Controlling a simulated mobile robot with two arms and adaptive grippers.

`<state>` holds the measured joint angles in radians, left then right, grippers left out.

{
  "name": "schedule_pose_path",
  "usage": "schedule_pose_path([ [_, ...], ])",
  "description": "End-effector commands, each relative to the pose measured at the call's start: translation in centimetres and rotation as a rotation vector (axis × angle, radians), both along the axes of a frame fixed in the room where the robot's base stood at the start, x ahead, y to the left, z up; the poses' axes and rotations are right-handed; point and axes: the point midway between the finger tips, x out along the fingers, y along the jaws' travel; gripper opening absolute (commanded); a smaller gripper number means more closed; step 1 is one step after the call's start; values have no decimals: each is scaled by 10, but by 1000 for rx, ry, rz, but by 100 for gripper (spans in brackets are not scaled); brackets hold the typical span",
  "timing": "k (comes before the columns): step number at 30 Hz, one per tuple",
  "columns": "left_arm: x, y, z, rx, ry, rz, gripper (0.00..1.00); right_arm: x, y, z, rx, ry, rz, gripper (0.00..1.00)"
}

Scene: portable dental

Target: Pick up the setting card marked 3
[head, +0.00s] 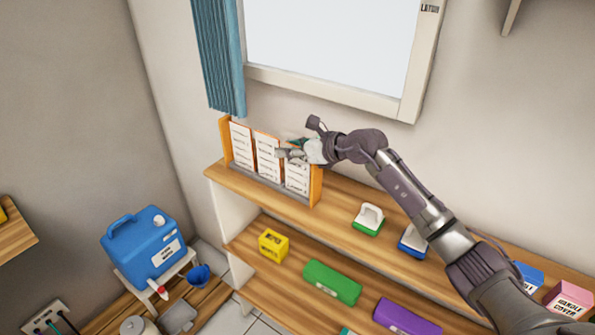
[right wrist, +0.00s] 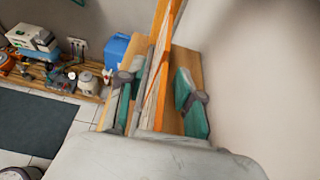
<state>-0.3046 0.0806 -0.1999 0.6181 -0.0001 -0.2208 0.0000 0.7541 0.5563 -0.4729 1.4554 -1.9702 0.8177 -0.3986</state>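An orange-ended rack (head: 315,188) stands on the upper shelf below the window and holds three white printed cards. The left card (head: 241,145), middle card (head: 267,157) and right card (head: 297,177) stand upright side by side. Their numbers are too small to read, so I cannot tell which is marked 3. My right gripper (head: 287,149) is at the top of the right card, partly hiding it. In the right wrist view my right gripper (right wrist: 157,104) has its teal-padded fingers apart, with thin white and orange upright edges (right wrist: 153,75) between them. My left gripper is out of view.
The upper shelf (head: 335,200) also bears a white-handled green block (head: 369,220) and a blue one (head: 411,241). Yellow (head: 273,244), green (head: 332,282) and purple (head: 406,317) boxes lie on the lower shelf. A blue jug (head: 143,245) stands at left. The wall and window frame are close behind the rack.

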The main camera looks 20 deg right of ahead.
Motion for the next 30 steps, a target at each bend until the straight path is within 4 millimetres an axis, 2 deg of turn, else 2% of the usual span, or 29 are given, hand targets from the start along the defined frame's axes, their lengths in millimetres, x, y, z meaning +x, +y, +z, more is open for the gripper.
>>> schedule_pose_path([
  [1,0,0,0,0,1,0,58,0,0,0,0,0,0,34],
  [7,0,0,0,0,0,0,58,0,0,0,0,0,0,0],
  [23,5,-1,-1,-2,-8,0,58,0,0,1,0,0,0,0],
  [30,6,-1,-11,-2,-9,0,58,0,-1,21,-2,-5,0,0],
])
